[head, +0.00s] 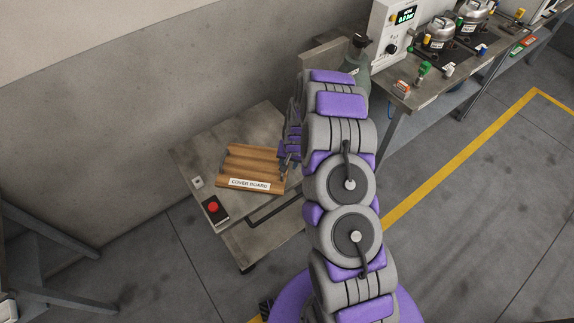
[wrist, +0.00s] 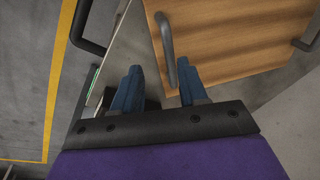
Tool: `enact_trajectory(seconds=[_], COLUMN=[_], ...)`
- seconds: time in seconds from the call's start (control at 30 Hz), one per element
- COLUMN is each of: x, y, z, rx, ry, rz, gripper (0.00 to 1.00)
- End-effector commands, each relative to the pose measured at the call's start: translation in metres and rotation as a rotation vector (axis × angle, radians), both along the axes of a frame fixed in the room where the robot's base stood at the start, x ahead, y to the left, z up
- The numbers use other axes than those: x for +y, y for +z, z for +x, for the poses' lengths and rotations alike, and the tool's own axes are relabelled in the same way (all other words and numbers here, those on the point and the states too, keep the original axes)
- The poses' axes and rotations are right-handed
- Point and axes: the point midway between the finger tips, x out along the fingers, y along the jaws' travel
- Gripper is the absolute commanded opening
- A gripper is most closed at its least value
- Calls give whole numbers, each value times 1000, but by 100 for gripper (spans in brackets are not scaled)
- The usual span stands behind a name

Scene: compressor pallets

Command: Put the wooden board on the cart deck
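The wooden board (head: 250,162), labelled "COVER BOARD", is over the cart deck (head: 205,150) in the head view and appears to lie on it. In the wrist view the board (wrist: 235,40) fills the upper right, with a dark bar handle (wrist: 166,48) near its left edge. My gripper (head: 287,162) is at the board's right end in the head view, partly hidden by my arm. In the wrist view its two blue fingers (wrist: 158,75) are apart, with the handle's lower end between them, closer to the right finger. No grip on the handle shows.
A red button box (head: 213,209) sits on the cart's front left corner, and a dark push bar (head: 272,211) runs along its front. A wall is behind the cart.

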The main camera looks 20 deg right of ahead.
Motion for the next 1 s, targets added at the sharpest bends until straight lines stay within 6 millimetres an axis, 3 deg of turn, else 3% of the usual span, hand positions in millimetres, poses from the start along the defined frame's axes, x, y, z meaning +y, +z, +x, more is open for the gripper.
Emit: enact_trajectory(seconds=[0.2,0.5,0.67,0.77,1.0], x=[2,-13,-8,5,39], y=[43,74,89,116,195], z=[-6,-11,-17,-25,-75], rx=[-3,-1,4,6,52], ry=[3,1,17,49,165], rz=[-10,6,8,6,0], gripper=[42,42,42,42,42])
